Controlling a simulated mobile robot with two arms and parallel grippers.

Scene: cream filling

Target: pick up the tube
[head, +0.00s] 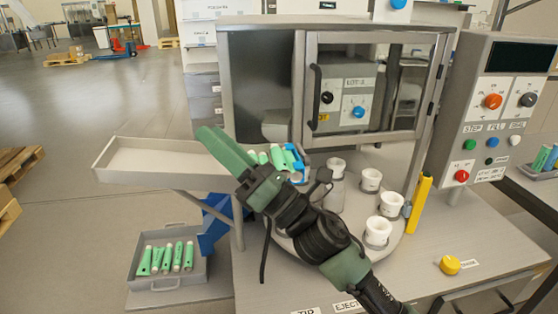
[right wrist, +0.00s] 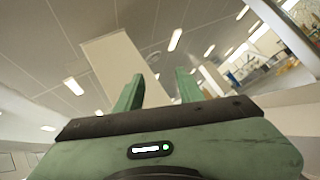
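Several pale green tubes (head: 165,257) stand leaning in a grey bin (head: 140,284) at lower left in the head view. More green tubes (head: 284,157) show behind my right gripper, at the left edge of the round table. My right gripper (head: 220,150) is raised over the front of the machine, pointing up and left, well above the bin. In the right wrist view its two green fingers (right wrist: 158,92) stand apart with nothing between them. It hides part of the machine behind it. My left gripper is not in view.
An empty shallow tray (head: 150,160) juts out left of the machine. White cup-like holders (head: 377,232) ring the round table. A yellow post (head: 420,203), a yellow knob (head: 450,264) and a control panel (head: 497,110) stand at right. A glass-doored cabinet (head: 372,90) is behind.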

